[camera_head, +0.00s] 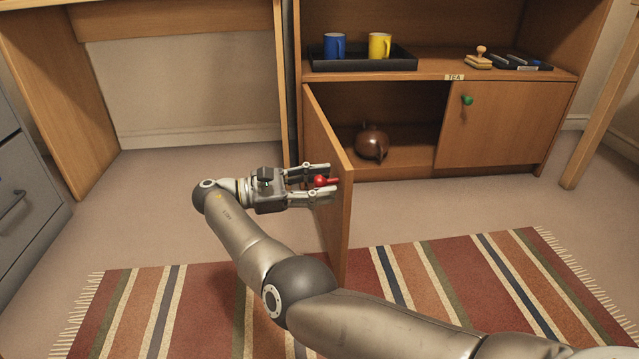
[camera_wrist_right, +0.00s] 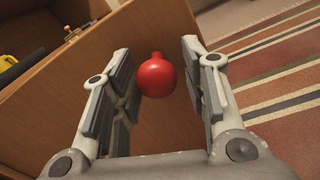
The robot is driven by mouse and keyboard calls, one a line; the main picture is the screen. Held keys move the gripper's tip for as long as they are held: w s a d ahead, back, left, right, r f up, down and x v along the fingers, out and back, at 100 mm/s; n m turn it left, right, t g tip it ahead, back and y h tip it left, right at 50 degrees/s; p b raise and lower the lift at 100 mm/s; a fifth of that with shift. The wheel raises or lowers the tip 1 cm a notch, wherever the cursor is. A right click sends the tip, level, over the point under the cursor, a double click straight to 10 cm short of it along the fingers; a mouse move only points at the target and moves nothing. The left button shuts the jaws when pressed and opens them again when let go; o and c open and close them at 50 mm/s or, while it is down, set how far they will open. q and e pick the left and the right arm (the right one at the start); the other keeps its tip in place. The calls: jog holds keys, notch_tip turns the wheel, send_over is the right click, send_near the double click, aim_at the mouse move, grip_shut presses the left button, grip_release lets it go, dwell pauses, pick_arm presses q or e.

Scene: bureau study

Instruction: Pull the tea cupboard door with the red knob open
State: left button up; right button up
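The tea cupboard door with the red knob (camera_head: 335,205) stands swung wide open, sticking out toward me from the left side of the cupboard. Its red knob (camera_head: 320,180) is on the door's left-facing side. My right gripper (camera_head: 322,181) is at the knob, with one finger on each side of it. In the right wrist view the red knob (camera_wrist_right: 156,76) sits between the two spread fingers, with gaps on both sides. The gripper is open and not closed on the knob. My left gripper is not in view.
A brown teapot (camera_head: 372,142) stands inside the open compartment. The other door, with a green knob (camera_head: 467,100), is shut. A black tray (camera_head: 362,62) with a blue mug (camera_head: 334,46) and a yellow mug (camera_head: 379,46) is above. A striped rug (camera_head: 420,265) lies in front.

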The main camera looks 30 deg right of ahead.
jog(key=shift+o, duration=0.2)
jog(key=shift+r, duration=0.15)
notch_tip(320, 180, up, 10)
jog(key=shift+f, duration=0.1)
dwell(0.4)
dwell(0.4)
